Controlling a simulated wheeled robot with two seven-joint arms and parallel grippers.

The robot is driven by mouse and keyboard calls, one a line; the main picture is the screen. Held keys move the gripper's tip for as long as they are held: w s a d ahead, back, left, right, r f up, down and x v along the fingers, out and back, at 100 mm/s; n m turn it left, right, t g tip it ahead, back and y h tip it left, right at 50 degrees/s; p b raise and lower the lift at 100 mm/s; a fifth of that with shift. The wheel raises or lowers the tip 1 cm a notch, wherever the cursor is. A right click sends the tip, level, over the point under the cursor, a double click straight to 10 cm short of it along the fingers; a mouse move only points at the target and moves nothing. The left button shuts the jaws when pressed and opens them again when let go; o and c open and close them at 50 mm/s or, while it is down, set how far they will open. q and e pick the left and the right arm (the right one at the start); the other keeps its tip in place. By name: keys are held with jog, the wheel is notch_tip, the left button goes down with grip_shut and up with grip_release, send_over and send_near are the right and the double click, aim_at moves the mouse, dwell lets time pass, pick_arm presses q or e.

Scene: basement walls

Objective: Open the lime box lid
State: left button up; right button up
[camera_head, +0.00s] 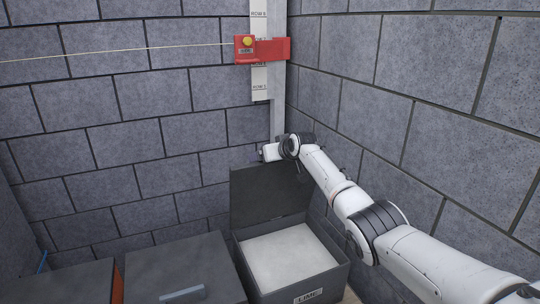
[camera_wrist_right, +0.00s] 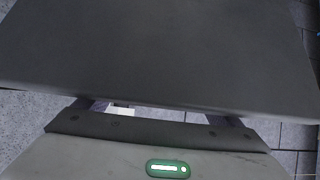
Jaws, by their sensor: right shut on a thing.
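The lime box (camera_head: 318,277) is a dark grey box with a "LIME" label on its front, at the bottom centre of the head view. Its lid (camera_head: 265,195) stands roughly upright at the back, and white lime (camera_head: 292,252) shows inside. My right gripper (camera_head: 270,153) is at the lid's top edge, shut on the lid; its fingertips are mostly hidden. In the right wrist view the lid (camera_wrist_right: 160,50) fills the upper part as a dark panel close to the gripper. My left gripper is not in view.
A closed dark box (camera_head: 180,265) with a grey-blue handle stands left of the lime box, with another dark box (camera_head: 70,284) beyond it. Block walls rise behind and to the right. A red bracket (camera_head: 262,49) with a yellow knob sits on a vertical post, a line running left.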

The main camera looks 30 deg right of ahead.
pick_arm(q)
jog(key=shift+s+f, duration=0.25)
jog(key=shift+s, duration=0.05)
pick_arm(e)
jog(key=shift+s+a+f, duration=0.15)
jog(key=shift+f, duration=0.6)
jog(key=o, duration=1.1)
jog(key=shift+o, duration=1)
jog(key=shift+f, duration=0.2)
jog(key=shift+r, duration=0.1)
jog(key=shift+s+r+p, duration=0.4)
jog(key=shift+r+p, duration=0.05)
jog(key=shift+r, duration=0.05)
jog(key=v, duration=0.9)
jog(key=shift+w+a+r, duration=0.1)
jog(key=shift+w+r, duration=0.05)
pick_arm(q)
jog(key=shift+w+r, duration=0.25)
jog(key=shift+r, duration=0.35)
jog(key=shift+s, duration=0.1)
